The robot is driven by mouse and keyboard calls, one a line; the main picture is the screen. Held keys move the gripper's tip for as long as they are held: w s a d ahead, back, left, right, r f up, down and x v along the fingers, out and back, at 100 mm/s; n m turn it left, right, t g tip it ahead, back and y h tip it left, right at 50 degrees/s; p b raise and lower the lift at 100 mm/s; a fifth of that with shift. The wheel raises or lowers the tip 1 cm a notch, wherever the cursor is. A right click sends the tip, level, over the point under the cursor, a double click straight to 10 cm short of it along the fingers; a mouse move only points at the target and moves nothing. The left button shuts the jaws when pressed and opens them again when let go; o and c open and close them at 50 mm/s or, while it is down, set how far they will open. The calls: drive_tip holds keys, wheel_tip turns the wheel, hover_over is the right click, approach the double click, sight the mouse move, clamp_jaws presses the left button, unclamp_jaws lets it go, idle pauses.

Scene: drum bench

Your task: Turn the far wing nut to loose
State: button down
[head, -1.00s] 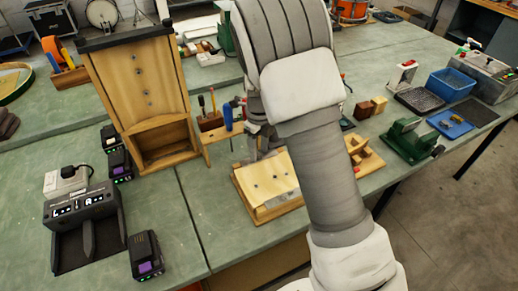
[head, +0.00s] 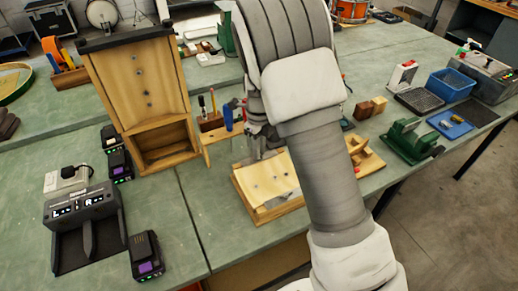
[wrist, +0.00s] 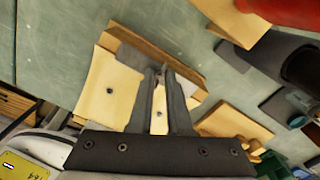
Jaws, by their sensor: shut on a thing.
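A low wooden fixture (head: 264,210) with a pale top plate (head: 268,180) stands on the bench, with small dark fastener heads on the plate. It also shows in the wrist view, its plate (wrist: 100,88) lying left of my fingers. My gripper (head: 262,150) is over the far edge of this fixture, mostly behind my own arm in the head view. In the wrist view my gripper (wrist: 164,72) points at the fixture's far side, its fingertips close together. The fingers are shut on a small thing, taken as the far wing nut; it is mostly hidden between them.
A tall wooden panel stand (head: 137,90) is left of the fixture. A charger (head: 85,215) and a battery pack (head: 147,256) sit at front left. A green clamp device (head: 408,140) and blue bin (head: 451,84) are at right. Bare bench lies left of the fixture.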

drive_tip(key=n, duration=0.6)
drive_tip(key=shift+n, duration=0.4)
drive_tip(key=n, duration=0.6)
drive_tip(key=n+b, duration=0.1)
drive_tip(key=n, duration=0.5)
drive_tip(key=shift+n, duration=0.3)
drive_tip(key=n, duration=0.6)
drive_tip(key=shift+b, duration=0.35)
drive_tip(key=n, duration=0.6)
drive_tip(key=shift+n, duration=0.4)
drive_tip(key=n+p, duration=0.1)
drive_tip(key=n, duration=0.5)
drive_tip(key=shift+r+p, duration=0.1)
drive_tip(key=shift+p, duration=0.2)
drive_tip(key=n+p, duration=0.2)
drive_tip(key=n, duration=0.4)
drive_tip(key=shift+n, duration=0.3)
drive_tip(key=n+p, duration=0.2)
drive_tip(key=n, duration=0.3)
drive_tip(key=shift+n+p, duration=0.35)
drive_tip(key=shift+n, duration=0.05)
